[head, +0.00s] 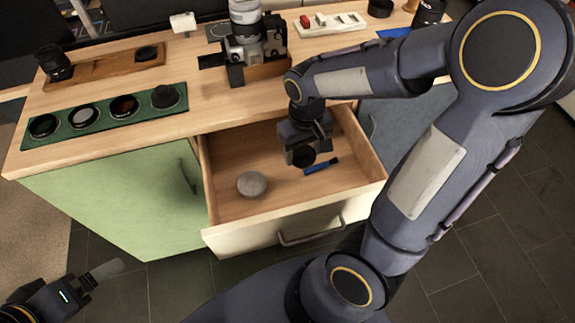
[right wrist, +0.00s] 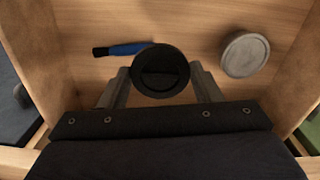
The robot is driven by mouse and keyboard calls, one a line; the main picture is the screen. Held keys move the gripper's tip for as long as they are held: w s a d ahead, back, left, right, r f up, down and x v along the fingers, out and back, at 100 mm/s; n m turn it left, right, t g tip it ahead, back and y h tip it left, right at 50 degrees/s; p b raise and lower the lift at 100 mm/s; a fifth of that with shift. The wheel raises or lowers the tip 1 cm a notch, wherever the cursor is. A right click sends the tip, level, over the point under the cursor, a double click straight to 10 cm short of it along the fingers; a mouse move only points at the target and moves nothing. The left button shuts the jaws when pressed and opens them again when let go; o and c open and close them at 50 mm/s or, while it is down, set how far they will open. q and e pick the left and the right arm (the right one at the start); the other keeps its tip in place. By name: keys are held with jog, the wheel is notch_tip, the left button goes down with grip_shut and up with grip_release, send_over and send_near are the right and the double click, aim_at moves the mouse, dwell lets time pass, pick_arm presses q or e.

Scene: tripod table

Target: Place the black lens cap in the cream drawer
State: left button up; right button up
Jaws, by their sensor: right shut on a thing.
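The black lens cap (right wrist: 160,71) is a round dark disc held between the two fingers of my right gripper (right wrist: 162,84), which is shut on it. In the head view the right gripper (head: 303,153) is inside the open cream drawer (head: 272,240), with the dark cap (head: 301,158) at its fingertips over the wooden drawer floor. The gap between cap and floor is hard to judge. My left gripper (head: 98,274) is at the lower left, away from the furniture; its finger opening cannot be made out.
In the drawer lie a grey round object (head: 252,184) and a blue brush-like item (head: 321,165). A green tray (head: 73,143) with round filters, a wooden tray (head: 106,69) and a camera on a stand (head: 247,40) are on the tabletop.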

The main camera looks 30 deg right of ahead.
send_over(288, 173)
notch_tip(288, 173, down, 5)
jog(key=shift+s+r+b, duration=0.1)
jog(key=shift+r+b, duration=0.1)
jog(key=shift+b, duration=0.2)
notch_tip(288, 173, down, 3)
jog(key=shift+f+b, duration=0.1)
jog(key=shift+b, duration=0.25)
jog(key=shift+f, duration=0.15)
jog(key=o, duration=1.1)
jog(key=shift+c, duration=0.2)
